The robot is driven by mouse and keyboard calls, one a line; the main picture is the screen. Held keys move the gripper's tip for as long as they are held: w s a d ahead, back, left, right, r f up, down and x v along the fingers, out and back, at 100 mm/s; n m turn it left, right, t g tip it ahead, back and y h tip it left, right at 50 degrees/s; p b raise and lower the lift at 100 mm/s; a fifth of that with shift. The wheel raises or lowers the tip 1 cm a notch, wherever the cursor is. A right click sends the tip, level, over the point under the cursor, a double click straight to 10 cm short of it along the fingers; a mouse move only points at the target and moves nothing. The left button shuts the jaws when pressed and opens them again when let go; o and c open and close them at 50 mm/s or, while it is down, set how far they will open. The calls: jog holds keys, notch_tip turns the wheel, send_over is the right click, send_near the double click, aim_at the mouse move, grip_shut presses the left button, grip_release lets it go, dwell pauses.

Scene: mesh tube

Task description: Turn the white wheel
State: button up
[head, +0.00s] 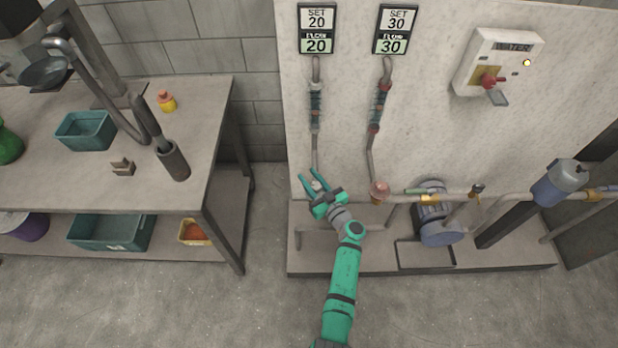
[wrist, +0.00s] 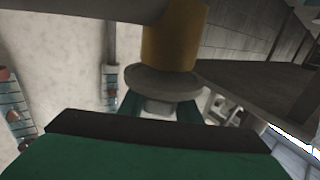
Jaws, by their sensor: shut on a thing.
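The white wheel (head: 317,185) is at the foot of the left pipe on the pale panel, mostly hidden by my gripper in the head view. My green gripper (head: 316,180) reaches up to it with one finger on each side and is shut on it. In the wrist view the wheel (wrist: 162,82) shows as a pale grey disc below a yellow-brown fitting, between the fingers (wrist: 160,108). The left display (head: 319,28) reads SET 20 and FLOW 20; the right display (head: 395,29) reads SET 30 and FLOW 30.
A reddish wheel (head: 379,190) sits at the foot of the right pipe, close right of my gripper. A pump (head: 436,220) and pipework stand further right. A switch box (head: 497,62) hangs above. A workbench (head: 215,105) stands at left; the floor between is clear.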

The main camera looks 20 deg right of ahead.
aim_at(319, 190)
jog(key=shift+s+y, duration=0.15)
jog(key=shift+y, duration=0.15)
jog(key=o, duration=1.1)
jog(key=shift+c, duration=0.2)
jog(key=v, duration=1)
jog(key=shift+s+d, duration=0.1)
jog(key=shift+s, duration=0.25)
